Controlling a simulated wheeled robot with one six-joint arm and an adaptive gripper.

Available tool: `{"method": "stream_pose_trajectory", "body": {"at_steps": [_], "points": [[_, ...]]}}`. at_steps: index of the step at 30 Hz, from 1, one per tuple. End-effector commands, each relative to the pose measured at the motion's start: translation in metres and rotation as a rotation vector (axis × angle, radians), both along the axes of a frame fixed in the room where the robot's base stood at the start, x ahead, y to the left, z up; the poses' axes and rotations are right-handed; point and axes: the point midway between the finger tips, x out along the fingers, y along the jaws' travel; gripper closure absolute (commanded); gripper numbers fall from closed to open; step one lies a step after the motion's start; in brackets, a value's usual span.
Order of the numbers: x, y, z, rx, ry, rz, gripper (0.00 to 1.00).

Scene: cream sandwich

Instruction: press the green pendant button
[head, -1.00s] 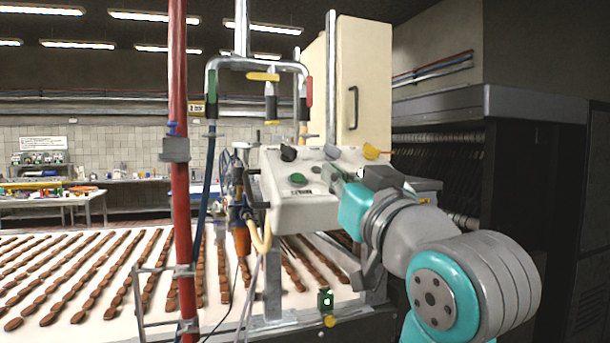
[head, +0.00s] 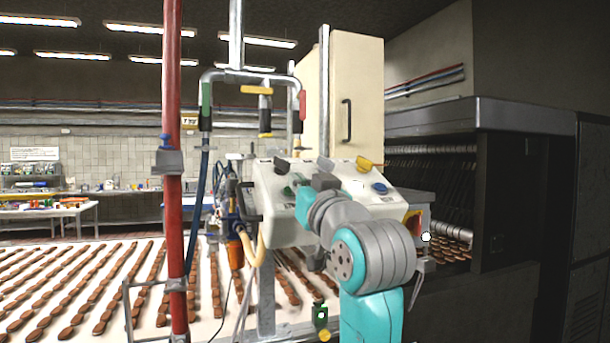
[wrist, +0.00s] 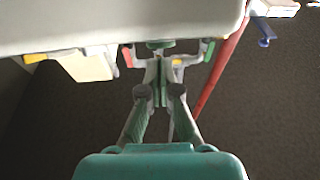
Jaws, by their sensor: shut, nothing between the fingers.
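The white control box (head: 268,205) stands on a metal post in the middle of the head view. In the wrist view the pale control box (wrist: 90,20) fills the top. A green round piece (wrist: 160,44), which looks like the button, sits at its edge. My gripper (wrist: 159,68) is shut and empty, its fingertips just short of this green piece in the picture. I cannot tell whether they touch.
Other knobs, including a yellow one (head: 364,163) and a blue one (head: 380,188), share the box top. A red pipe (head: 173,220) stands left. A small green box (head: 320,314) hangs below. The conveyor (head: 95,255) carries rows of brown biscuits; a dark machine (head: 530,200) stands right.

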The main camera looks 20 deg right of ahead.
Motion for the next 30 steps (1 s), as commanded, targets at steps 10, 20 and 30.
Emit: {"method": "stream_pose_trajectory", "body": {"at_steps": [10,20,30], "points": [[0.004,0.0,-0.008,0.0,0.0,0.0,1.0],[0.012,0.001,-0.021,0.0,0.004,0.0,1.0],[0.018,0.001,-0.031,0.0,0.017,0.0,1.0]]}}
